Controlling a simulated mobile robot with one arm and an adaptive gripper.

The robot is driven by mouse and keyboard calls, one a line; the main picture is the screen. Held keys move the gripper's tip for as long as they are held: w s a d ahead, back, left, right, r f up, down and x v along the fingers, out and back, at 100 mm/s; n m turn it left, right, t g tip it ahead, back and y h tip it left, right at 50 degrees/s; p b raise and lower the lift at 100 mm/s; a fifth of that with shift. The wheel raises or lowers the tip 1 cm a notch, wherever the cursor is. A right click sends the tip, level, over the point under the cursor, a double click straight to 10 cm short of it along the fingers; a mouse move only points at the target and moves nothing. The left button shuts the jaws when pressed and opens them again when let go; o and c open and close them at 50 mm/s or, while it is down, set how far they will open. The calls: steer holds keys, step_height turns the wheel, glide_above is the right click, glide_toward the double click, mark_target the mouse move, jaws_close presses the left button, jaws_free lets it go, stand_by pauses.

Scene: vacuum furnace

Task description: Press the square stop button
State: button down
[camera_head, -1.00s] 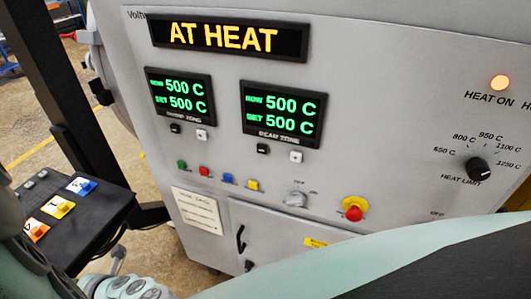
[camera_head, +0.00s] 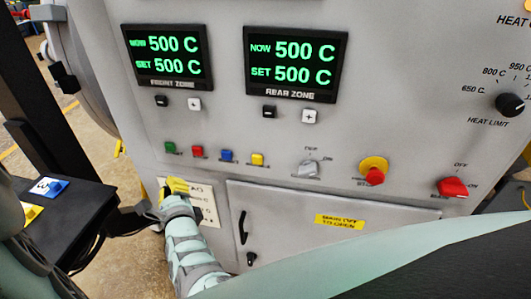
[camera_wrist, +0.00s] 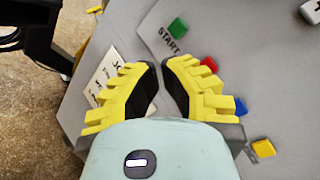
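The small square red button (camera_head: 198,152) sits on the grey front panel, second from left in a row with green, blue and yellow buttons. In the wrist view the red button (camera_wrist: 210,64) shows partly behind the right finger, its label hidden. The green button (camera_wrist: 179,27) beside it reads START. My gripper (camera_head: 178,185) has yellow ribbed fingers and is below and left of the red button in the head view. In the wrist view the fingertips of my gripper (camera_wrist: 161,64) come together almost touching, with nothing between them. Contact with the panel cannot be told.
A round red stop knob on a yellow collar (camera_head: 372,170) and a red OFF/ON switch (camera_head: 452,187) lie to the right. A paper notice (camera_head: 203,203) is behind my gripper. A cabinet door (camera_head: 300,220) with a black handle (camera_head: 243,227) is lower down.

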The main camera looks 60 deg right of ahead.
mark_target(197, 151)
stand_by(0.3)
steer(key=w+d+b, duration=0.3)
steer(key=d+b, duration=0.5)
steer(key=shift+w, duration=0.15)
steer(key=c, duration=1.7)
jaws_free()
steer(key=shift+d, duration=0.1)
jaws_close()
steer(key=shift+w+d+f+b, duration=0.15)
steer(key=shift+d+b, duration=0.1)
steer(key=shift+b, duration=0.4)
steer(key=shift+d+r, duration=0.15)
steer(key=shift+r, duration=0.05)
